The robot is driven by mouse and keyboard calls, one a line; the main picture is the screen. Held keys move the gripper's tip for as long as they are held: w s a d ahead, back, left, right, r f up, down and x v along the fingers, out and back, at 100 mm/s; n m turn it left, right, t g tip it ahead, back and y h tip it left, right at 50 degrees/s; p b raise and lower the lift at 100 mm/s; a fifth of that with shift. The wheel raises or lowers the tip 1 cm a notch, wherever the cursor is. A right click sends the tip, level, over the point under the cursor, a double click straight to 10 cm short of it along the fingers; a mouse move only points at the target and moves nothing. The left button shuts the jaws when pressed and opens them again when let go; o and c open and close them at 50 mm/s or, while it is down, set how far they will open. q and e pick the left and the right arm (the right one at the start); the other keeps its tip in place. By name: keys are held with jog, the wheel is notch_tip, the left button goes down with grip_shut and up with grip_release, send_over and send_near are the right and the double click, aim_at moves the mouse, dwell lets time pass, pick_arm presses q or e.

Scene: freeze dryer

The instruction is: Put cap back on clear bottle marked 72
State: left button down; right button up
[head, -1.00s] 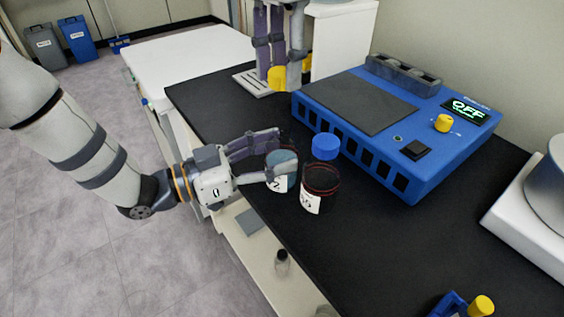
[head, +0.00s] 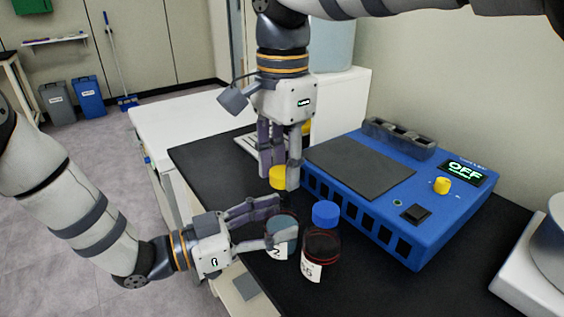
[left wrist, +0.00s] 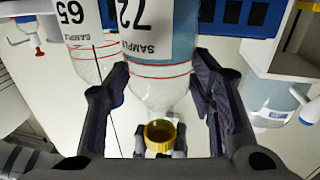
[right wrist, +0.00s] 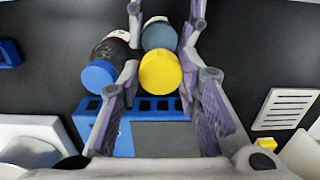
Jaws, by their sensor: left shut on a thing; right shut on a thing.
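The clear bottle marked 72 (head: 282,238) stands on the black bench top with bluish contents; its label (left wrist: 150,40) shows upside down in the left wrist view. My left gripper (head: 272,222) is shut around it from the left, one finger on each side. My right gripper (head: 279,172) points down over the bottle, shut on the yellow cap (head: 278,180). In the left wrist view the cap (left wrist: 160,132) shows its open underside at the bottle's neck end.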

aim_at(282, 222)
jog(key=shift+f, duration=0.1)
jog(key=shift+f, duration=0.8)
jog(key=shift+f, duration=0.55)
jog(key=m, duration=0.5)
jog(key=shift+o, duration=0.2)
jog(key=m, duration=0.7)
jog(key=shift+c, duration=0.2)
jog(key=m, duration=0.4)
jog(key=shift+w+m, duration=0.1)
jog(key=shift+m, duration=0.2)
jog(key=o, duration=0.7)
